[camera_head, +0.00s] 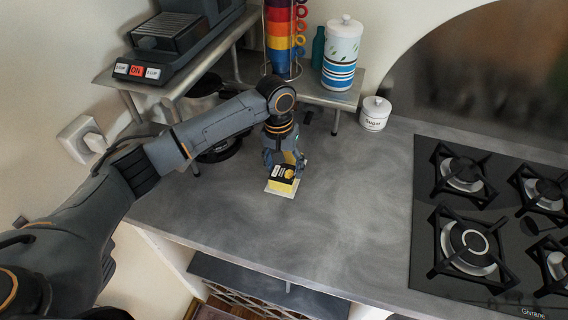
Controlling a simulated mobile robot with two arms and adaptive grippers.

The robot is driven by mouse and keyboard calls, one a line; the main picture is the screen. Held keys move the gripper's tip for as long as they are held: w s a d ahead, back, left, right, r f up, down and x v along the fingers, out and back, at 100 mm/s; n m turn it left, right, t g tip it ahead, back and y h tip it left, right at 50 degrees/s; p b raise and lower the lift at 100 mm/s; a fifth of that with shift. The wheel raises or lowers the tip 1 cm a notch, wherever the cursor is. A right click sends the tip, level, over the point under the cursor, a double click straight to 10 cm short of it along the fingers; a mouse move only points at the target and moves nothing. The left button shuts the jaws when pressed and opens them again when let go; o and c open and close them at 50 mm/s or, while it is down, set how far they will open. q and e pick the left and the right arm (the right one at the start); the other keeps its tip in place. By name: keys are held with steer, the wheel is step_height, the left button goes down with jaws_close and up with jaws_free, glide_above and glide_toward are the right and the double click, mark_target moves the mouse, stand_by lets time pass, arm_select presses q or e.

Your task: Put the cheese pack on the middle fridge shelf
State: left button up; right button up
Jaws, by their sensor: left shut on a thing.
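The cheese pack (284,181) is small, yellow and black, with a pale flat part showing at its lower edge. It is at the grey counter, left of the stove; I cannot tell whether it touches the counter or is held just above it. My left gripper (286,163) points down from above and is shut on the pack, hiding its far side. My right gripper is not in view. No fridge or fridge shelf shows in this view.
A coffee machine (176,38) stands on a raised shelf at the upper left. Stacked coloured cups (279,30), a tall canister (341,55) and a sugar jar (375,114) stand behind the gripper. The gas stove (431,190) is at the right. The middle counter (345,215) is clear.

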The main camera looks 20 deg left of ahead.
arm_select(q)
steer(key=shift+f, duration=0.1)
steer(key=o, duration=1.8)
steer(key=shift+f, duration=0.15)
steer(key=shift+c, duration=0.2)
